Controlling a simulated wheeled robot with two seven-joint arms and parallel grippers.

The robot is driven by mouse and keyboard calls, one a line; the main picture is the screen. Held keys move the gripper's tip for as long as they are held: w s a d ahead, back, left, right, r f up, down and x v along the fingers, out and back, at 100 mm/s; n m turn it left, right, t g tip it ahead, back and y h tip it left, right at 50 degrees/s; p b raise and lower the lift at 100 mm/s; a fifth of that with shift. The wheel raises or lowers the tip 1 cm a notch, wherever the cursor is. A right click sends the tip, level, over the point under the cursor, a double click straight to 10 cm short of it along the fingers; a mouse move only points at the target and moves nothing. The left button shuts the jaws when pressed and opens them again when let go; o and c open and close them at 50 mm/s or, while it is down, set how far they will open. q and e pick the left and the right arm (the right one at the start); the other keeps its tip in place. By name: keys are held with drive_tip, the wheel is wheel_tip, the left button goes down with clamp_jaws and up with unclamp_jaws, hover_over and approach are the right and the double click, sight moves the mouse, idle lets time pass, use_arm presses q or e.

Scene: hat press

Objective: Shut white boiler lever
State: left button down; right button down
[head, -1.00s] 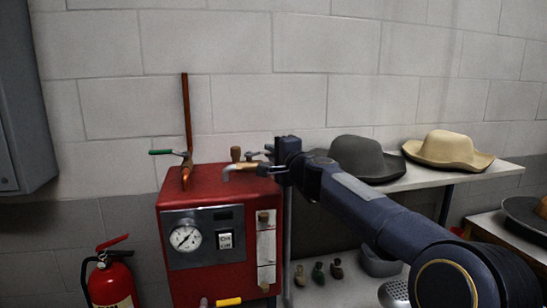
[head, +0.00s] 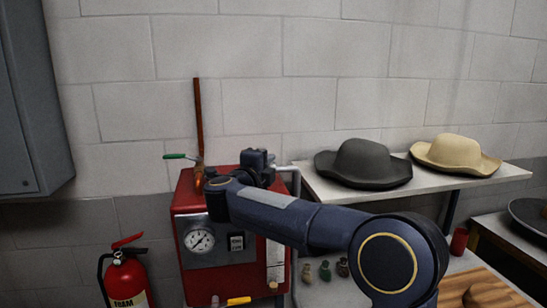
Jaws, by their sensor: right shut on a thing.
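The red boiler (head: 185,196) stands against the wall with a gauge and a switch on its front. My right arm reaches across its front from the right. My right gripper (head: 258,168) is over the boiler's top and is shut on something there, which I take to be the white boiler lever. The lever itself is hidden behind my gripper and wrist, so its angle cannot be told. My left gripper is out of view.
A green-handled lever (head: 177,156) sits by the upright copper pipe (head: 199,120). A yellow-handled lever (head: 238,301) is low on the boiler. Grey (head: 365,163) and tan (head: 455,153) hats lie on a shelf at right. A fire extinguisher (head: 126,278) stands at left.

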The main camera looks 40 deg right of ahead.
drive_tip(key=shift+w+a+r+m+g+h, duration=0.15)
drive_tip(key=shift+a+m+g+h, duration=0.2)
drive_tip(key=shift+m+g+h, duration=0.35)
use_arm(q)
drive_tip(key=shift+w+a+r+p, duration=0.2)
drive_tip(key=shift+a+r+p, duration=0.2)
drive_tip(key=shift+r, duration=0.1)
use_arm(e)
drive_tip(key=shift+a+m+g, duration=0.25)
drive_tip(key=shift+m+g, duration=0.15)
drive_tip(key=shift+g, duration=0.4)
drive_tip(key=c, duration=1.5)
unclamp_jaws()
drive_tip(key=shift+w, duration=0.1)
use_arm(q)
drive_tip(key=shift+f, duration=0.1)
use_arm(e)
drive_tip(key=shift+a, duration=0.1)
